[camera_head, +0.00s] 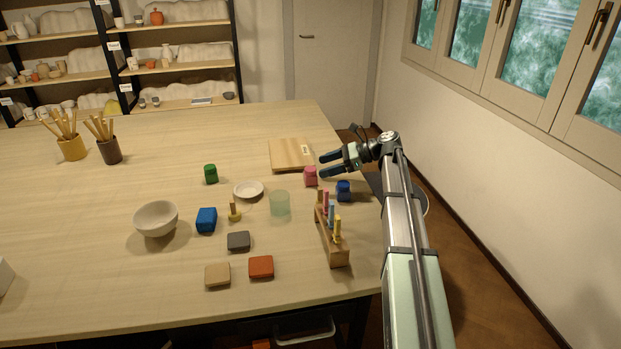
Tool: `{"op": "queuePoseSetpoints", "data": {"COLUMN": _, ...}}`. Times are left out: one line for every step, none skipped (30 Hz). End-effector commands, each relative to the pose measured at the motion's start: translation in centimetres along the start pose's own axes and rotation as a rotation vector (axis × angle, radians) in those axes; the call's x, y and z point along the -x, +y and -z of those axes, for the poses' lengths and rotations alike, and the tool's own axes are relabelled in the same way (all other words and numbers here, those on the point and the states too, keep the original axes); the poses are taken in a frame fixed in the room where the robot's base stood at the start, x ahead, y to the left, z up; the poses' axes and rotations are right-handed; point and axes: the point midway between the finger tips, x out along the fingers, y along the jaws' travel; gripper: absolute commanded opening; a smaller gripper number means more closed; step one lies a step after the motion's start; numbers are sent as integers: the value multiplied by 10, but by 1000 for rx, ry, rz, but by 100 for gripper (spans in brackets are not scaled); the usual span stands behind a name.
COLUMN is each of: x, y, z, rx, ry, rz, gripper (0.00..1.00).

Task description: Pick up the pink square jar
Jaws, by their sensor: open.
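The pink square jar (310,176) is small and stands upright on the table near its right side, in front of a wooden board. My gripper (325,165) reaches in from the right, with its two dark fingers apart and pointing left. In the picture the fingertips lie just above and right of the pink jar, and the lower finger is close to its upper right edge. I cannot tell whether they touch or how high the fingers are. Nothing shows between the fingers.
A dark blue jar (344,191) stands right of the pink jar. A rack with coloured sticks (338,253), a greenish glass (280,204) and a white dish (248,189) are nearby. The wooden board (288,154) lies behind. The table's left middle (60,230) is clear.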

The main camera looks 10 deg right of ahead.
Motion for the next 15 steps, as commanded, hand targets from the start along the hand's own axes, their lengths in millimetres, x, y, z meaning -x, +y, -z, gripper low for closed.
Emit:
{"op": "queuePoseSetpoints", "data": {"x": -8, "y": 0, "z": 0, "rx": 0, "ry": 0, "rz": -1, "gripper": 78}}
{"op": "queuePoseSetpoints", "data": {"x": -13, "y": 0, "z": 1, "rx": 0, "ry": 0, "rz": -1, "gripper": 78}}
{"op": "queuePoseSetpoints", "data": {"x": -18, "y": 0, "z": 1, "rx": 0, "ry": 0, "rz": -2, "gripper": 78}}
{"op": "queuePoseSetpoints", "data": {"x": -20, "y": 0, "z": 1, "rx": 0, "ry": 0, "rz": -1, "gripper": 78}}
{"op": "queuePoseSetpoints", "data": {"x": -23, "y": 0, "z": 1, "rx": 0, "ry": 0, "rz": 0, "gripper": 78}}
{"op": "queuePoseSetpoints", "data": {"x": -26, "y": 0, "z": 1, "rx": 0, "ry": 0, "rz": 0, "gripper": 78}}
{"op": "queuePoseSetpoints", "data": {"x": -27, "y": 0, "z": 1, "rx": 0, "ry": 0, "rz": 1, "gripper": 78}}
{"op": "queuePoseSetpoints", "data": {"x": -28, "y": 0, "z": 1, "rx": 0, "ry": 0, "rz": 1, "gripper": 78}}
{"op": "queuePoseSetpoints", "data": {"x": -29, "y": 0, "z": 1, "rx": 0, "ry": 1, "rz": 1, "gripper": 78}}
{"op": "queuePoseSetpoints", "data": {"x": -30, "y": 0, "z": 1, "rx": 0, "ry": 1, "rz": 1, "gripper": 78}}
{"op": "queuePoseSetpoints", "data": {"x": -30, "y": 0, "z": 1, "rx": 0, "ry": 1, "rz": 1, "gripper": 78}}
{"op": "queuePoseSetpoints", "data": {"x": -32, "y": 0, "z": 1, "rx": 0, "ry": 1, "rz": 1, "gripper": 78}}
{"op": "queuePoseSetpoints", "data": {"x": -33, "y": -1, "z": 1, "rx": 0, "ry": 1, "rz": 1, "gripper": 78}}
{"op": "queuePoseSetpoints", "data": {"x": -35, "y": -1, "z": 1, "rx": 1, "ry": 1, "rz": 1, "gripper": 78}}
{"op": "queuePoseSetpoints", "data": {"x": -38, "y": -1, "z": 1, "rx": 1, "ry": 1, "rz": 0, "gripper": 78}}
